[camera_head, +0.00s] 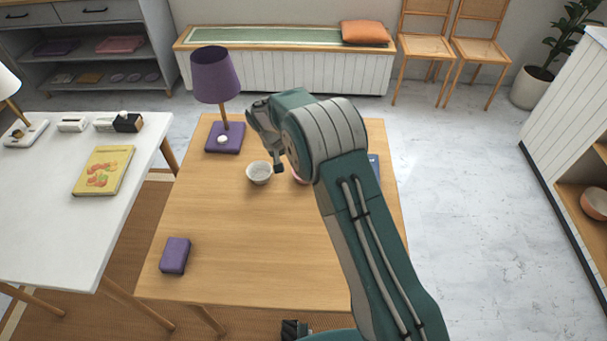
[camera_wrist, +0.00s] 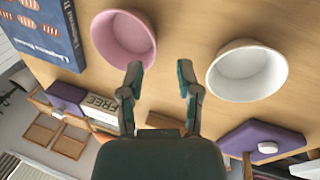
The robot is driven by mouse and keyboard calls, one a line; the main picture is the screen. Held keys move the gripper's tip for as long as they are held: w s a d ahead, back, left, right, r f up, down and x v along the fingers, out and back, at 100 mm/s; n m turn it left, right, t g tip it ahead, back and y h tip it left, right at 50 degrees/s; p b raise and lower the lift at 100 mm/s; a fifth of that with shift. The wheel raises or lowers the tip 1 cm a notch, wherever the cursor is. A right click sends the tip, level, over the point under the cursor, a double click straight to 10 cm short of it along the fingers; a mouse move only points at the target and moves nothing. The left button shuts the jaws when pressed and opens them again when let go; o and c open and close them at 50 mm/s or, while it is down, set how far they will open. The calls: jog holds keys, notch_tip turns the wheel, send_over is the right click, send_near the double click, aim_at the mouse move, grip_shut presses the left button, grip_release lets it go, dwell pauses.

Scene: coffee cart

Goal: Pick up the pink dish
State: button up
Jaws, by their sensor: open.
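The pink dish (camera_wrist: 128,33) is a round bowl on the wooden table, at the upper left of the wrist view. In the head view only a sliver of the pink dish (camera_head: 298,178) shows beside my arm, which hides the rest. A white bowl (camera_head: 259,173) stands left of it; it also shows at the upper right of the wrist view (camera_wrist: 247,72). My gripper (camera_wrist: 160,76) is open and empty, its fingertips between the two bowls in the wrist view, with the left finger near the pink dish's rim. Whether it touches cannot be told.
A purple lamp (camera_head: 216,78) stands at the table's far left corner. A blue book (camera_wrist: 42,30) lies beside the pink dish. A purple box (camera_head: 175,256) lies near the front left. The wooden table's (camera_head: 250,250) front middle is clear. A white table (camera_head: 70,220) stands at left.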

jog(key=x, duration=0.5)
jog(key=shift+s+d+f, duration=0.1)
jog(key=shift+d, duration=0.25)
jog(key=shift+a, duration=0.1)
jog(key=shift+c, duration=0.3)
grip_shut()
